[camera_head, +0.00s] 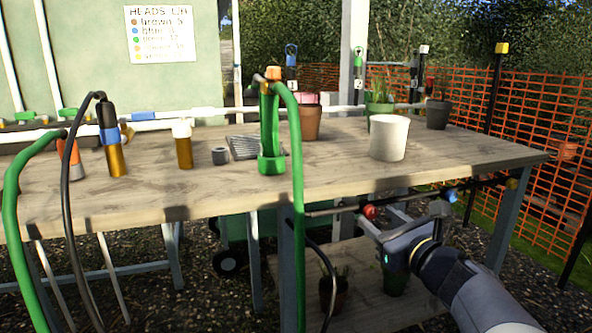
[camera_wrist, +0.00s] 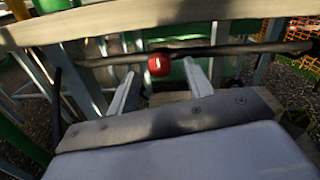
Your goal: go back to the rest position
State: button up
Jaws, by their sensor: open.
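My gripper (camera_head: 378,213) is at the lower right in the head view, in front of the table's front edge and below its top. Its two fingers are apart, also in the wrist view (camera_wrist: 159,68), with nothing clasped between them. A red knob (camera_head: 369,212) on a dark rail under the table edge lies close to the fingertips. In the wrist view the red knob (camera_wrist: 159,65) shows in the gap between the fingers. I cannot tell how far beyond the tips it is.
The wooden table (camera_head: 340,174) carries a white pot (camera_head: 389,138), a green stand (camera_head: 270,130), orange-brown tubes and hoses. The dark rail (camera_head: 425,193) also bears a blue knob (camera_head: 450,195) and a yellow one. A lower shelf (camera_head: 350,300) holds pots. Orange netting (camera_head: 540,120) stands right.

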jog(key=shift+x, duration=0.85)
jog(key=shift+s, duration=0.1)
